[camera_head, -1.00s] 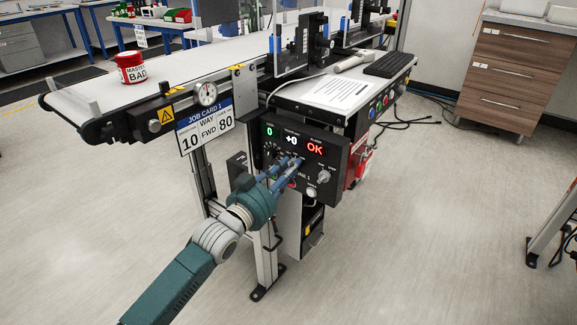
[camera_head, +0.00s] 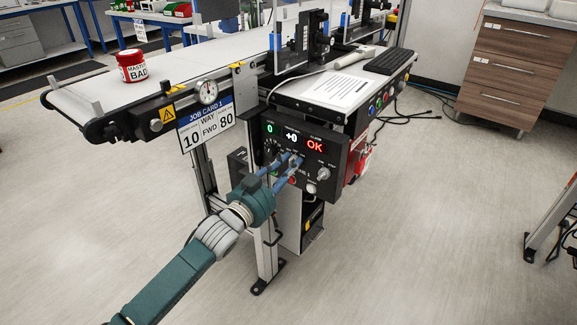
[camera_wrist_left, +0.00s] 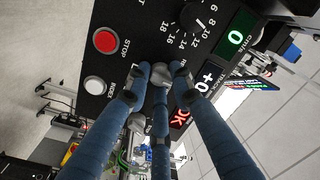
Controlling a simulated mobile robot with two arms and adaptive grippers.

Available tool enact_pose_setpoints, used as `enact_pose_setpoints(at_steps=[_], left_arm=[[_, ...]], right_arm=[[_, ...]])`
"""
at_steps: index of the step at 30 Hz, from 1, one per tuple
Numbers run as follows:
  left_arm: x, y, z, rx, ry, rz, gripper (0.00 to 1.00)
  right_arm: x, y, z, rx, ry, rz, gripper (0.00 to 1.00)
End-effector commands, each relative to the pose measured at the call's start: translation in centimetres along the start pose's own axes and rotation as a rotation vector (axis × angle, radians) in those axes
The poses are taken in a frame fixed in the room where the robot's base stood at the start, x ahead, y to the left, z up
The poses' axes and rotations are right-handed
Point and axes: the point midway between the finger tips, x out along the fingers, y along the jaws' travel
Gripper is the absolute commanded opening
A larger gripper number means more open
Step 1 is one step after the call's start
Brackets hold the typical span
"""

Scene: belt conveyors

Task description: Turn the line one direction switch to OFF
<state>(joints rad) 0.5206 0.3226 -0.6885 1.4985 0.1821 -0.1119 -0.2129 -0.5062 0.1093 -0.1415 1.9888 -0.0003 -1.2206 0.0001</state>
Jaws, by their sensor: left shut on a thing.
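The line one control panel (camera_head: 327,176) is a black box under the near end of the conveyor. My left gripper (camera_head: 296,160) reaches its face from the lower left. In the left wrist view its blue fingers (camera_wrist_left: 152,88) close around a small grey switch knob (camera_wrist_left: 161,74) below the numbered dial (camera_wrist_left: 197,18). The fingers hide most of this knob and the lettering beside it, so its setting cannot be read. My right gripper is in neither view.
A red STOP button (camera_wrist_left: 105,41) and a pale INDEX button (camera_wrist_left: 95,85) sit close to the fingers. The panel displays 0, +0 and a red OK (camera_head: 315,146). A job card (camera_head: 206,123) hangs left of it. A red tin (camera_head: 132,66) stands on the belt.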

Motion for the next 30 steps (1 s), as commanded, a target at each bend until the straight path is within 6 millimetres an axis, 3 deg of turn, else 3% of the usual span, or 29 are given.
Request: enact_pose_setpoints(at_steps=[2, 3, 5, 17, 30], left_arm=[[0.0, 0.0, 0.0, 0.000, 0.000, 0.000, 0.00], [0.0, 0.0, 0.0, 0.000, 0.000, 0.000, 0.30], [0.0, 0.0, 0.0, -0.001, 0.000, 0.000, 0.41], [-0.8, 0.0, 0.1, -0.002, -0.001, 0.000, 0.41], [-9.4, 0.1, 0.1, 0.000, -0.002, 0.001, 0.41]], right_arm=[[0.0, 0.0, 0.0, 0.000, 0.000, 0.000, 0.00], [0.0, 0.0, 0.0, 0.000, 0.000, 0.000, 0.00], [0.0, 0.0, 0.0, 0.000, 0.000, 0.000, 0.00], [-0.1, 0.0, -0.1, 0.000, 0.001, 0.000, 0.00], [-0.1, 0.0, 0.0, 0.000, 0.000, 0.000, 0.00]])
